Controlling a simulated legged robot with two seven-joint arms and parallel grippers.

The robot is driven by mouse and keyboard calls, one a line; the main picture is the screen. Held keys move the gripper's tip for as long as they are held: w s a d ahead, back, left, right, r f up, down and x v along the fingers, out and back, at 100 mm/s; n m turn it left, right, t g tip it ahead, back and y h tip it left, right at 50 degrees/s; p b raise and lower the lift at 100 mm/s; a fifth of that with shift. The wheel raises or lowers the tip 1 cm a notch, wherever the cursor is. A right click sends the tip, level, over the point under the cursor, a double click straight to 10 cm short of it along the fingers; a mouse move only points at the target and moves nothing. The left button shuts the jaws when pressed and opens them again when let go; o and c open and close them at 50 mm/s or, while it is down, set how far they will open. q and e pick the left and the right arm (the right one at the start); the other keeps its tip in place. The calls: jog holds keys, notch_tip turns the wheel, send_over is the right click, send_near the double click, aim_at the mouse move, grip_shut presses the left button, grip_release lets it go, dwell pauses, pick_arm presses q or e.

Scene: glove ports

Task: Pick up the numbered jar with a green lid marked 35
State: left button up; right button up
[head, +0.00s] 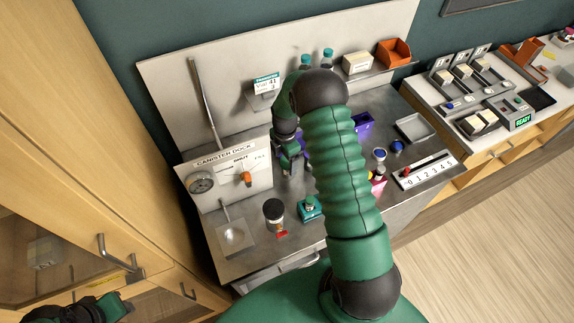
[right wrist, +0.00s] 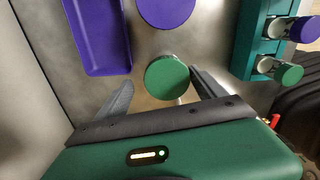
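In the right wrist view a round green lid (right wrist: 167,78) shows from above, between the two fingertips of my right gripper (right wrist: 161,80). The fingers stand apart, with a gap visible on the left side of the lid. No number can be read, and the jar's body is hidden under the lid. In the head view my right gripper (head: 288,165) points down over the metal bench, and my arm hides part of the bench behind it. My left gripper (head: 92,309) is at the bottom left, and its fingers cannot be made out.
In the wrist view a purple tray (right wrist: 98,38) and a purple lid (right wrist: 166,8) lie close to the green lid. A teal rack (right wrist: 248,42) holds jars at right. In the head view the canister dock panel (head: 228,172) stands left, and a dark-lidded canister (head: 273,213) stands in front.

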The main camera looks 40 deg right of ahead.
jog(key=f, duration=0.1)
jog(key=s+f+p, duration=0.1)
jog(key=f, duration=0.1)
jog(key=shift+s+d+f, duration=0.15)
jog(key=shift+s+d, duration=0.05)
jog(key=shift+s, duration=0.15)
jog(key=shift+f, duration=0.1)
jog(key=shift+w+f, duration=0.15)
jog(key=shift+w, duration=0.05)
jog(key=shift+c, duration=0.6)
jog(key=shift+w, duration=0.1)
jog(key=shift+c, duration=1.1)
jog(key=c, duration=1.2)
pick_arm(q)
jog(key=v, duration=0.2)
jog(key=shift+s+r, duration=0.2)
jog(key=shift+r, duration=0.1)
pick_arm(e)
jog(key=shift+o, duration=0.2)
pick_arm(q)
jog(key=shift+f, duration=0.1)
